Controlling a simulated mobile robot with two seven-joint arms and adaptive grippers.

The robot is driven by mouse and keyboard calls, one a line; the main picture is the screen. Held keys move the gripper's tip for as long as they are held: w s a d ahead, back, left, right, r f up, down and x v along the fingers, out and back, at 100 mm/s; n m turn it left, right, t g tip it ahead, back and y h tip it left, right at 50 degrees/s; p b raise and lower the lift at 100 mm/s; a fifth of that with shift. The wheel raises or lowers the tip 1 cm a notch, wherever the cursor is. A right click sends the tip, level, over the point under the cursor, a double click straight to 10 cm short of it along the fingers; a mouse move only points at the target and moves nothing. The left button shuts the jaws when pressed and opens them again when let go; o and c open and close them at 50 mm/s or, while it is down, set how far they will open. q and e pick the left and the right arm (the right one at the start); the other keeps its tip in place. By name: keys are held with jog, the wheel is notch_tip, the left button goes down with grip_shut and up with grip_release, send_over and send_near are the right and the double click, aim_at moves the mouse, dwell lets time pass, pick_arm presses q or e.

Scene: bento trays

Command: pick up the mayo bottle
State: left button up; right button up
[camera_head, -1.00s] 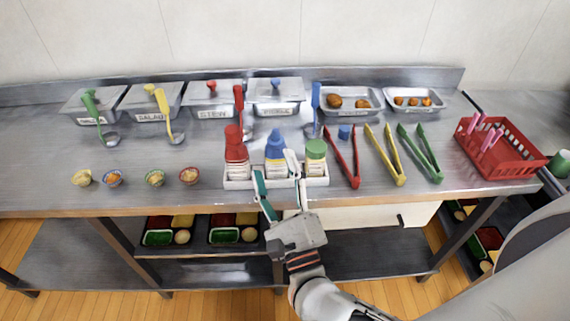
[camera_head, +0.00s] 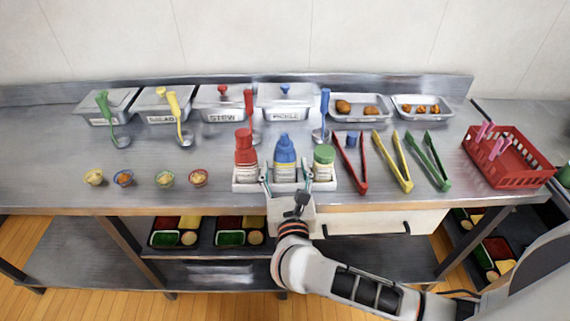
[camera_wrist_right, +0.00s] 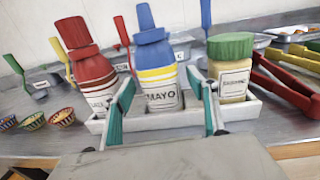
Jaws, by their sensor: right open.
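The mayo bottle (camera_head: 285,160) has a blue cap and a white label. It stands upright in the middle of a white caddy (camera_head: 243,188), between a red-capped bottle (camera_head: 246,155) and a green-capped jar (camera_head: 323,163). Its label reads MAYO in the right wrist view (camera_wrist_right: 158,85). My right gripper (camera_head: 287,183) is open in front of the caddy. In the right wrist view its teal fingers (camera_wrist_right: 160,105) stand on either side of the mayo bottle, with a gap at each side. My left gripper is out of view.
Red tongs (camera_head: 350,165), yellow tongs (camera_head: 393,162) and green tongs (camera_head: 429,162) lie right of the caddy. A red basket (camera_head: 510,172) is farther right. Small bowls (camera_head: 161,178) sit at left. Lidded steel pans (camera_head: 222,100) line the back. The counter left of the caddy is mostly clear.

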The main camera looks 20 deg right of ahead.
jog(key=shift+x, duration=0.8)
jog(key=c, duration=0.8)
jog(key=shift+r, duration=0.1)
jog(key=shift+r, duration=0.55)
notch_tip(320, 180, up, 19)
jog(key=p, duration=0.3)
jog(key=shift+s+f, duration=0.1)
jog(key=shift+f, duration=0.1)
jog(key=shift+r, duration=0.1)
jog(key=shift+o, duration=0.4)
